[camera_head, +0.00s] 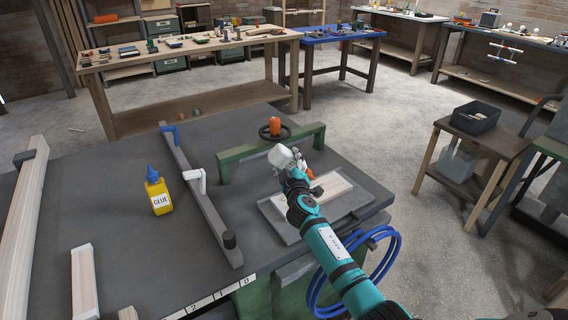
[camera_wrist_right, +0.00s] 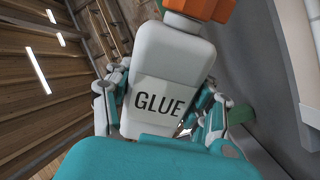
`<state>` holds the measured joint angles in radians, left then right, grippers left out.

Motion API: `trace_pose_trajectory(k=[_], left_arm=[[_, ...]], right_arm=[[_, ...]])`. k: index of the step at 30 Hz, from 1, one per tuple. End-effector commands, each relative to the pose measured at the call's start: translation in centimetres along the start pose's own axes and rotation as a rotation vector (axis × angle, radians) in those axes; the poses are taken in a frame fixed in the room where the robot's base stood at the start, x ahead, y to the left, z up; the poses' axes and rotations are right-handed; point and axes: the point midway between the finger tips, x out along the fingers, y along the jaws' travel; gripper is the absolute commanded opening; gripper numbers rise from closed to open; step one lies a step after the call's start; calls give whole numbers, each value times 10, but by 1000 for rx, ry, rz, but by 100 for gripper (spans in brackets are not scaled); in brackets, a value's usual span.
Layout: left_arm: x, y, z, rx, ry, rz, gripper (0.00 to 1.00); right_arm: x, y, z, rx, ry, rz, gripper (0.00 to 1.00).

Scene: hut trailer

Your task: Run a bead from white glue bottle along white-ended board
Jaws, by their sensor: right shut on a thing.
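My right gripper (camera_head: 290,171) is shut on the white glue bottle (camera_head: 281,156). In the right wrist view the bottle (camera_wrist_right: 170,70) shows a GLUE label between the fingers (camera_wrist_right: 160,112) and an orange cap at the top edge. In the head view it is held tilted above the bench, with orange (camera_head: 308,172) showing at its right. Pale boards (camera_head: 325,192) lie on a flat grey tray below the gripper, partly hidden by my arm. Another pale board (camera_head: 85,290), with a whitish far end, lies at the front left. Which is the white-ended board is unclear. My left gripper is out of view.
A yellow glue bottle (camera_head: 159,194) with a blue cap stands on the dark bench (camera_head: 130,225). A long bar clamp (camera_head: 205,205) lies beside it. A green frame (camera_head: 245,153) stands behind the tray. A blue hose (camera_head: 315,285) hangs at the bench's right edge.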

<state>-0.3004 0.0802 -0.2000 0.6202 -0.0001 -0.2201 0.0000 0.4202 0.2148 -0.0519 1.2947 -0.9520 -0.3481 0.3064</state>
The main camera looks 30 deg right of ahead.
Motion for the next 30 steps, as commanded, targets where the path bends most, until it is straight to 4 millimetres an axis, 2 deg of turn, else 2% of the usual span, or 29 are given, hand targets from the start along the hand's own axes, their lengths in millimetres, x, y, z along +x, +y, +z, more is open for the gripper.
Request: trace_pose_trajectory(k=[30], left_arm=[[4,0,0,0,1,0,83]], right_arm=[[23,36,37,0,2,3,8]])
